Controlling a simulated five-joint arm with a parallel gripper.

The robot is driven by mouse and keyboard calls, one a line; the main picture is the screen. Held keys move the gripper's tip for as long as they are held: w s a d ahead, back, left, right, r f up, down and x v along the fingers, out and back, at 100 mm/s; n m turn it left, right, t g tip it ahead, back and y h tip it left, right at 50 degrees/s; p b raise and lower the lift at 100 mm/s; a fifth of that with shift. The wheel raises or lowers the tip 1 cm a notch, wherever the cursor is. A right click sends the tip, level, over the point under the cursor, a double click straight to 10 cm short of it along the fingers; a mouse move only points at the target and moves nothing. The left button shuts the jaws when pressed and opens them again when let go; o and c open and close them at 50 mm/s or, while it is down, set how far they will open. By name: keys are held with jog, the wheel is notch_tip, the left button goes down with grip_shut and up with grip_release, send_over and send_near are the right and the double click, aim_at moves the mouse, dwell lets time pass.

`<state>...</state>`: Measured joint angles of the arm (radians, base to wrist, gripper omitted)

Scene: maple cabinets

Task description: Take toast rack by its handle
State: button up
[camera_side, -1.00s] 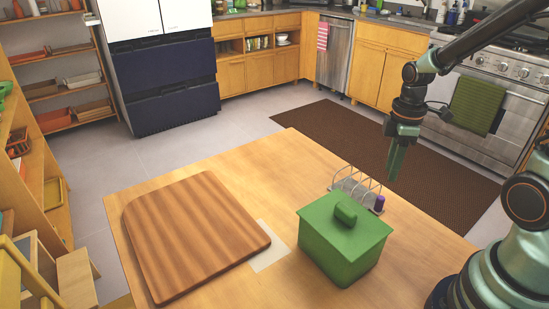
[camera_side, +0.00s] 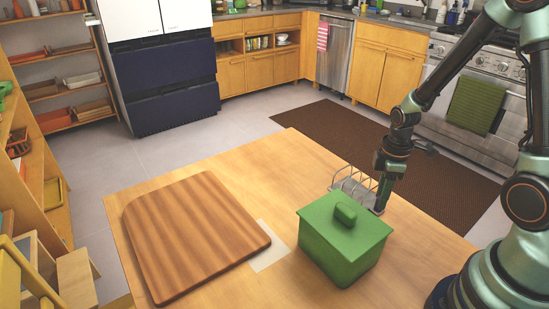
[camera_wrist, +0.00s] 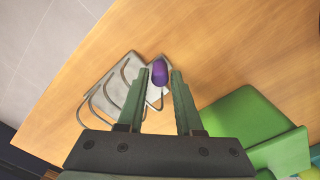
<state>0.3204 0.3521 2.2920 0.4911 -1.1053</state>
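The toast rack (camera_side: 353,187) is a grey metal base with wire loops, standing near the back right edge of the wooden table. In the wrist view the rack (camera_wrist: 108,90) lies to the left, and its purple handle (camera_wrist: 160,73) shows between my fingertips. My gripper (camera_wrist: 161,74) is open, with one finger on each side of the handle. Slight gaps appear between the fingers and the handle; I cannot tell whether either touches. In the side view my gripper (camera_side: 380,208) points down at the rack's right end and hides the handle.
A green lidded box (camera_side: 343,241) stands on the table just in front of the rack, close to my gripper. It also shows at lower right in the wrist view (camera_wrist: 240,122). A wooden board (camera_side: 190,235) lies at left, beside a pale card (camera_side: 270,258). The table's back middle is clear.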

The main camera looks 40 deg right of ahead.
grip_shut()
dwell(1.4)
